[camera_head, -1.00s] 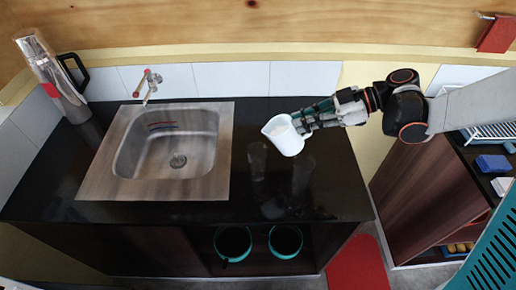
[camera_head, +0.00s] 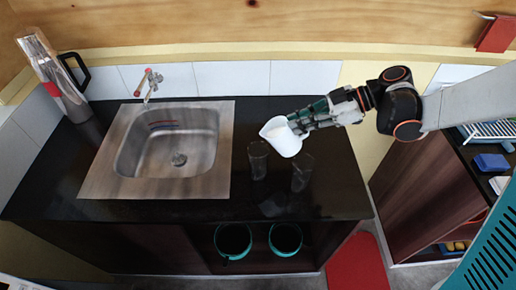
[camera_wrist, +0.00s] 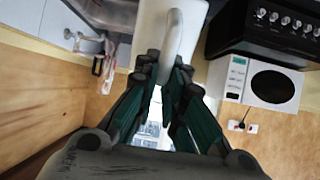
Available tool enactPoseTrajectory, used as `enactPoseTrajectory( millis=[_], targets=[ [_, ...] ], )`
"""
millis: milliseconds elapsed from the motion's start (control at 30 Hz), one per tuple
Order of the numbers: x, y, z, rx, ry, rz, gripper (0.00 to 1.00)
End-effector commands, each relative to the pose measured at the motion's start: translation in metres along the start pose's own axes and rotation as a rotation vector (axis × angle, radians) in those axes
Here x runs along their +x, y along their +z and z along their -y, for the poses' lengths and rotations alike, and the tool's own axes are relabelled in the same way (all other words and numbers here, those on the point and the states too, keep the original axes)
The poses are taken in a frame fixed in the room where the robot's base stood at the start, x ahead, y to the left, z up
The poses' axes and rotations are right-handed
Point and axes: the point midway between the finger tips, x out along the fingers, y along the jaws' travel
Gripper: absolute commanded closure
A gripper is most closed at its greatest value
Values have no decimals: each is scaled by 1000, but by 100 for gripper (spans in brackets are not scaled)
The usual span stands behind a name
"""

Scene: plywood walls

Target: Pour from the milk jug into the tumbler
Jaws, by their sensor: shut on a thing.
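The white milk jug (camera_head: 283,138) is in the air above the black counter, tilted with its mouth to the left. My gripper (camera_head: 299,122) is shut on the jug at its right side. In the wrist view my gripper (camera_wrist: 168,82) has its fingers around the handle of the milk jug (camera_wrist: 150,30). Two clear glasses stand on the counter below: a left glass (camera_head: 258,162) and a right glass (camera_head: 302,175). The jug's lip is above and a little right of the left glass. I cannot tell which glass is the tumbler. No stream of milk is visible.
A metal sink (camera_head: 170,155) with a tap (camera_head: 150,84) lies left of the glasses. A steel flask (camera_head: 52,75) stands in the far left corner. Two teal-rimmed pots (camera_head: 234,241) sit on the shelf below. The counter's front right is clear.

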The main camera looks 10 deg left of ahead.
Motion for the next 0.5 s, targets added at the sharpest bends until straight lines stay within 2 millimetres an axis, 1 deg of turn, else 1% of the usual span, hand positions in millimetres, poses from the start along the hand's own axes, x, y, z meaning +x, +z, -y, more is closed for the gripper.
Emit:
enactPoseTrajectory(
  millis=[500],
  targets=[
    [6,0,0,0,1,30,100]
  ],
)
